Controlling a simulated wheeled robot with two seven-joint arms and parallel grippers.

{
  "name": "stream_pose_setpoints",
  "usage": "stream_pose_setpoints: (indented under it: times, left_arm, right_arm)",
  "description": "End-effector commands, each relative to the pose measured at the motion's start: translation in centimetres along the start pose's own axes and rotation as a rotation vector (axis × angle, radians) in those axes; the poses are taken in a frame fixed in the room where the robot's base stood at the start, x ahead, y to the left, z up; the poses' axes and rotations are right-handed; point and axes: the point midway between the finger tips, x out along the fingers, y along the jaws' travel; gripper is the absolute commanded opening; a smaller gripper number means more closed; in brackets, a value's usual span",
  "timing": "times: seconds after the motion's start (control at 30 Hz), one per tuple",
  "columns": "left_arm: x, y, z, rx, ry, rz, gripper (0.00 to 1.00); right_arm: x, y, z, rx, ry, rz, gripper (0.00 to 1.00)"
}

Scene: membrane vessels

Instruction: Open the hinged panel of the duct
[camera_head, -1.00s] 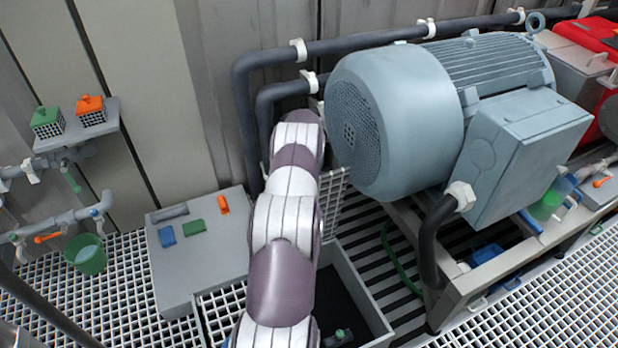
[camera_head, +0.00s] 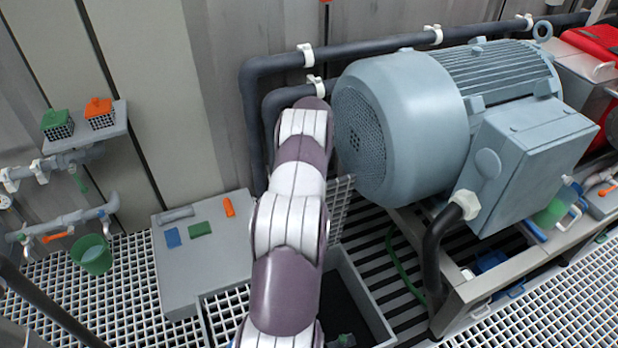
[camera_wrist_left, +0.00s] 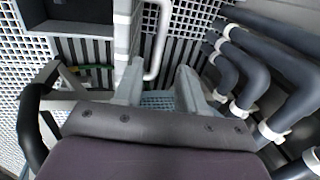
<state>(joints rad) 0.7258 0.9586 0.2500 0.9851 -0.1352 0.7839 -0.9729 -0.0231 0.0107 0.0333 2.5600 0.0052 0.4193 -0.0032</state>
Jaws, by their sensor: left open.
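The duct is a grey open-topped box (camera_head: 365,291) on the grated floor, with a dark inside. A mesh panel (camera_head: 339,208) stands up at its far edge, partly hidden by my left arm. In the left wrist view the panel (camera_wrist_left: 124,42) appears nearly edge-on, with a pale bar handle (camera_wrist_left: 161,42) beside it. My left gripper (camera_wrist_left: 160,88) is open, with its fingers apart close to the panel and handle. I see nothing held between them. In the head view the gripper is hidden behind its own arm. My right gripper is out of view.
A large blue-grey motor (camera_head: 405,130) stands right of my arm on a metal frame (camera_head: 470,290). Dark pipes (camera_head: 375,45) run along the wall behind. A grey plinth (camera_head: 215,255) with small coloured pieces lies left. A green bucket (camera_head: 93,255) hangs farther left.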

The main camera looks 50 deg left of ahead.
Motion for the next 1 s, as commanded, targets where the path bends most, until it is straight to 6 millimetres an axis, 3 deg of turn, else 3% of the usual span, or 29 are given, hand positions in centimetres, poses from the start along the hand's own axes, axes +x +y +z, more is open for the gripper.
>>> stream_pose_setpoints:
  times: [0.1, 0.3, 0.87, 1.0]
  left_arm:
    - [-3.3, 0.0, 0.0, 0.0, 0.0, 0.0, 0.4]
    - [-5.8, 0.1, 0.0, 0.0, -0.001, 0.003, 0.4]
    - [-6.0, 0.1, 0.0, 0.0, -0.001, 0.002, 0.4]
    - [-5.9, -0.2, -0.2, -0.113, 0.014, -0.013, 0.4]
  right_arm:
    - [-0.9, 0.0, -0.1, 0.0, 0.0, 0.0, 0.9]
    - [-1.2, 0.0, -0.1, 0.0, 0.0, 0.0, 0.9]
    - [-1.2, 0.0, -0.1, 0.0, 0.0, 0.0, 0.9]
    - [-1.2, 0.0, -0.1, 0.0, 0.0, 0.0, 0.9]
